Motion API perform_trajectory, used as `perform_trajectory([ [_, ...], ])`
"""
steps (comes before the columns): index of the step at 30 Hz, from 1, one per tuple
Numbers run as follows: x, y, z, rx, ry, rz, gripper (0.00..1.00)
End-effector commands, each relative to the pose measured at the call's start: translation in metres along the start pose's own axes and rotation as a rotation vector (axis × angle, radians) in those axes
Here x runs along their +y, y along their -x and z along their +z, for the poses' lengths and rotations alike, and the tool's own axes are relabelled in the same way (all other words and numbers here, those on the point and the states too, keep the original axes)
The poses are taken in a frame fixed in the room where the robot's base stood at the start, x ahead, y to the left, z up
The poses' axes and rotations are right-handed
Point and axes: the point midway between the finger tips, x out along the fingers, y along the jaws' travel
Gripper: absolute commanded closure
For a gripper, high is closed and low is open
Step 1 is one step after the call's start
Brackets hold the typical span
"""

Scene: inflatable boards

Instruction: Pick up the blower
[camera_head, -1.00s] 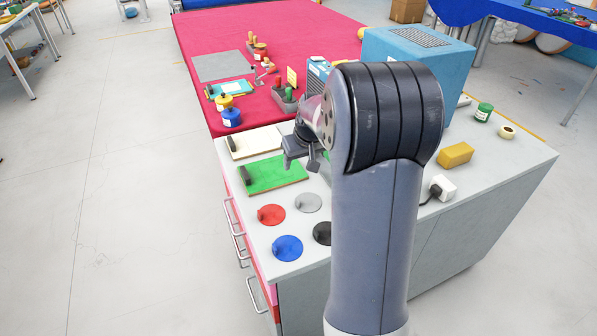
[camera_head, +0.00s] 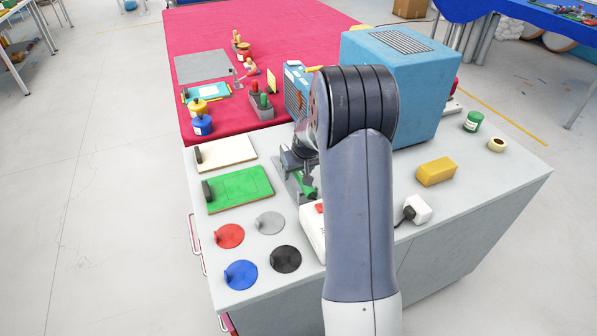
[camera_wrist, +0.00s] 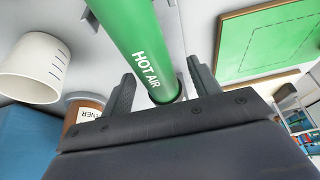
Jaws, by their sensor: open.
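The blower (camera_wrist: 140,45) is a green tube marked "HOT AIR" in the wrist view. Its near end lies between the two fingers of my gripper (camera_wrist: 160,90), with a finger on either side. The fingers are apart and not closed on it. In the head view my gripper (camera_head: 299,165) is low over the grey worktop, right of the green board. A green part of the blower (camera_head: 308,191) shows just below it. My arm hides much of the area to the right.
The green board (camera_head: 240,189) and white board (camera_head: 226,153) lie at left, with several coloured discs in front. A large blue box (camera_head: 410,85) stands behind my arm. A white cup (camera_wrist: 32,72) is near the blower. A yellow block (camera_head: 436,172) sits right.

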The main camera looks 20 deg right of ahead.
Motion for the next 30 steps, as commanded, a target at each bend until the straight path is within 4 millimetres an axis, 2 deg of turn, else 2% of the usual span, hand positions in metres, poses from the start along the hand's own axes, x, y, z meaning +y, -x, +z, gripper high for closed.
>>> perform_trajectory([
  [4,0.0000,-0.0108,-0.0002,0.000,0.000,0.000,0.42],
  [12,0.0001,-0.0123,-0.0003,0.002,0.000,0.000,0.43],
  [30,0.0003,-0.0115,-0.0010,0.003,0.000,0.001,0.90],
])
